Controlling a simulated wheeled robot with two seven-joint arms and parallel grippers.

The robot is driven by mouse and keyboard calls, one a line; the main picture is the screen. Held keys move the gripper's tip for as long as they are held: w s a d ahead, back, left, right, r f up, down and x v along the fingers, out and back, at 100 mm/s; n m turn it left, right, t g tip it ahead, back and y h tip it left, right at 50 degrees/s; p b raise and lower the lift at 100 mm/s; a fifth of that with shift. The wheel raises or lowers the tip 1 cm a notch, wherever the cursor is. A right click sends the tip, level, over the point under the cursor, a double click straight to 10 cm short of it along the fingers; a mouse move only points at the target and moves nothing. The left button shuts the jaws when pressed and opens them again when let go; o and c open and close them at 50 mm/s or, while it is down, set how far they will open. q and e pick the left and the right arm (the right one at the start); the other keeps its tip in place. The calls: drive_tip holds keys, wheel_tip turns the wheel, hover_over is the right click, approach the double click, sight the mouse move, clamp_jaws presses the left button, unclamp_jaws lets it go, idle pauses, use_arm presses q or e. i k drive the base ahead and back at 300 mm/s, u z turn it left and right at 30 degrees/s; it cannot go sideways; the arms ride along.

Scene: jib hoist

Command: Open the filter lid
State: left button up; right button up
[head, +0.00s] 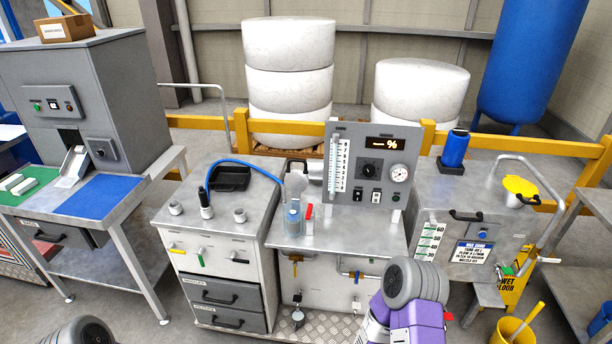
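A small clear housing with blue inside (292,218) stands on the middle steel bench, and I take it to be the filter. A pale, see-through round piece (297,184) stands up above and behind it. It looks like a raised lid, but it is too small to tell whether it is hinged to the housing. A red lever (309,211) is just right of the housing. Neither gripper shows. Only a purple and grey part of my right arm is at the bottom centre-right, and a grey part of my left arm is at the bottom left. Both are apart from the housing.
A gauge panel (369,168) stands behind the bench, right of the housing. A blue hose (243,161) arches over the left drawer cabinet (206,258). A tank with a yellow funnel (519,187) stands at right. The bench top (350,233) is clear in front of the panel.

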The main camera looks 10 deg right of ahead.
sight(296, 181)
drive_tip(key=u, duration=0.6)
drive_tip(key=i, duration=1.2)
drive_tip(key=z, duration=0.45)
